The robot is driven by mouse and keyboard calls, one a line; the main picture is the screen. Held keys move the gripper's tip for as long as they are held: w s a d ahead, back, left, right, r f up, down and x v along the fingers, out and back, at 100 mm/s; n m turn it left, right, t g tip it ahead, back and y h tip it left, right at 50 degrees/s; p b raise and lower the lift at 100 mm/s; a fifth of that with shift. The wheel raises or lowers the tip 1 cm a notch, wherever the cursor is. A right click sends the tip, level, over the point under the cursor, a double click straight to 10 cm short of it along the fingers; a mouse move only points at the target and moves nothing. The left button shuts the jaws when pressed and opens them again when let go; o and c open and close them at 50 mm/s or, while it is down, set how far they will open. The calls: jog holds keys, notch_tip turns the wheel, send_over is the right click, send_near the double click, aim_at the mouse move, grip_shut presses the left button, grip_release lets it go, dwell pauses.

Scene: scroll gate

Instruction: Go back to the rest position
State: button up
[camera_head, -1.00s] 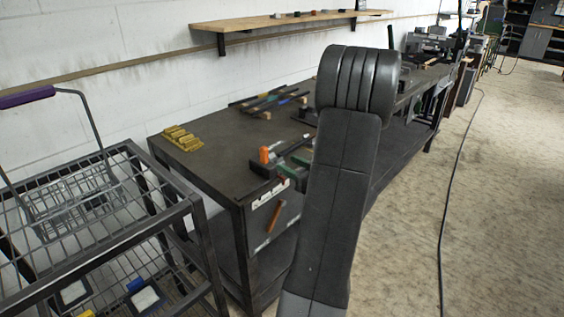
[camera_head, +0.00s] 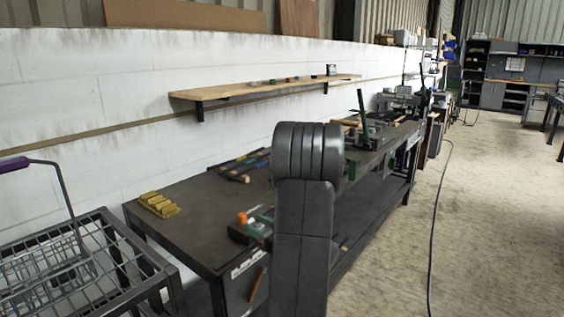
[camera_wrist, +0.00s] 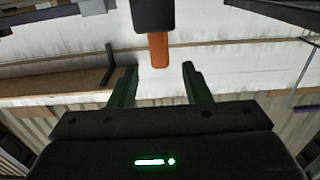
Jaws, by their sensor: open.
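My gripper (camera_wrist: 160,82) shows in the wrist view, with two green fingers spread apart and a gap between them. Nothing is held in it. A dark object with an orange end (camera_wrist: 158,50) appears beyond the gap, apart from both fingers; I cannot tell what it is. In the head view my grey arm rises through the middle and covers part of the workbench.
A wire cart (camera_head: 108,232) stands at left. A cable (camera_head: 434,215) crosses the open floor at right.

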aim_at(244, 219)
jog(key=x, duration=0.8)
jog(key=shift+a+p, duration=0.15)
jog(key=shift+p, duration=0.2)
jog(key=shift+s+a, duration=0.1)
jog(key=shift+s, duration=0.1)
jog(key=shift+r, duration=0.1)
